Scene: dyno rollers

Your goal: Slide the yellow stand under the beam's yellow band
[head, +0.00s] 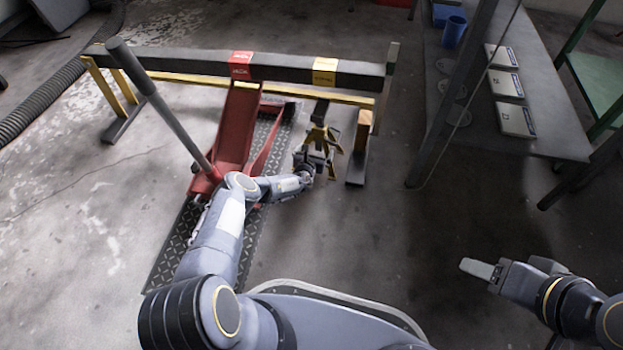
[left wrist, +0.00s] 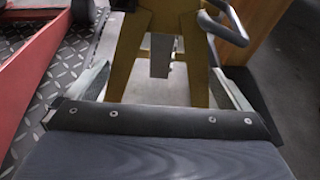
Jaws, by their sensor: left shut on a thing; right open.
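The yellow stand (head: 322,137) stands on the floor just in front of the beam (head: 200,62), close below the beam's yellow band (head: 325,71). My left gripper (head: 308,165) is shut on the stand, low at its near side. In the left wrist view the stand's yellow legs (left wrist: 192,55) rise between the two fingers. The head view does not show clearly how far the stand's top reaches under the band. My right gripper (head: 482,269) is open and empty over bare floor at the lower right.
A red jack (head: 235,130) with a long grey handle (head: 160,105) stands left of the stand on a diamond-plate mat (head: 172,245). The beam's right support (head: 358,165) and a wood block (head: 361,130) are close to the stand's right. A grey shelf (head: 560,135) stands further right.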

